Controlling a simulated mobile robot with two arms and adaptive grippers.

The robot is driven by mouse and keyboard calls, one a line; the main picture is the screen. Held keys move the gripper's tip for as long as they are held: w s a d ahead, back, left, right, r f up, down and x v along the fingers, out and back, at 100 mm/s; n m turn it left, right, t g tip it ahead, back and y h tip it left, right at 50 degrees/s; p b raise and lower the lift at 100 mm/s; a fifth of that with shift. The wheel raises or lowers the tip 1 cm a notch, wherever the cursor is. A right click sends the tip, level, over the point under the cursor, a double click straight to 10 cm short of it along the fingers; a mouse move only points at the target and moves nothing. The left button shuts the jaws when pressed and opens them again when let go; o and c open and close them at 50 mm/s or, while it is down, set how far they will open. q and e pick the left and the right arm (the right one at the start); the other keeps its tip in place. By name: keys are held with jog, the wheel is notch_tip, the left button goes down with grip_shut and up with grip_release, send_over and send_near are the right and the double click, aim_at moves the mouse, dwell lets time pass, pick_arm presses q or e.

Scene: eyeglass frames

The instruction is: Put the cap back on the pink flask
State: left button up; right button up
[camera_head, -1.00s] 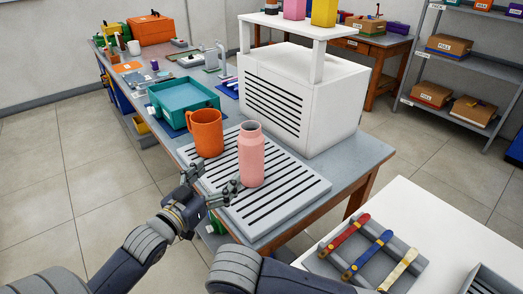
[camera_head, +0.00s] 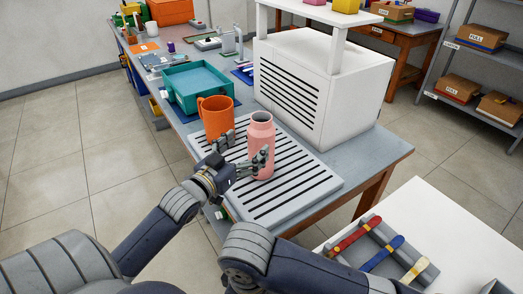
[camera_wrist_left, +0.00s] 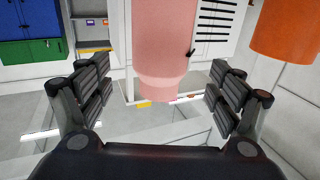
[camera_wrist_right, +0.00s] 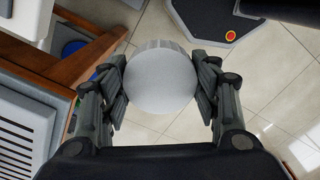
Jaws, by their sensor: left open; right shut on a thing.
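The pink flask (camera_head: 261,135) stands upright and uncapped on the slotted grey board, its dark mouth showing. My left gripper (camera_head: 243,152) is open at the flask's near left side. In the left wrist view, the flask (camera_wrist_left: 165,45) shows between and beyond the spread fingers (camera_wrist_left: 162,98), with no clear contact. My right gripper (camera_wrist_right: 162,92) is shut on a round grey-white cap (camera_wrist_right: 160,78), held above the floor. The right gripper and cap are outside the head view; only my right arm shows there.
An orange mug (camera_head: 215,116) stands just left of the flask. A teal tray (camera_head: 196,88) lies behind it. A white vented box (camera_head: 318,85) stands behind right. A white table (camera_head: 428,215) with a grey tool tray (camera_head: 372,222) is at right.

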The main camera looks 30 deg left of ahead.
aim_at(261, 132)
pick_arm(q)
jog(key=shift+w, duration=1.25)
pick_arm(e)
jog(key=shift+r, duration=0.15)
pick_arm(q)
jog(key=shift+w+a+p, duration=0.1)
jog(key=shift+w+p, duration=0.4)
jog(key=shift+w, duration=2.1)
pick_arm(e)
jog(key=shift+r, duration=0.4)
pick_arm(q)
jog(key=shift+r, duration=0.1)
jog(key=c, duration=1.8)
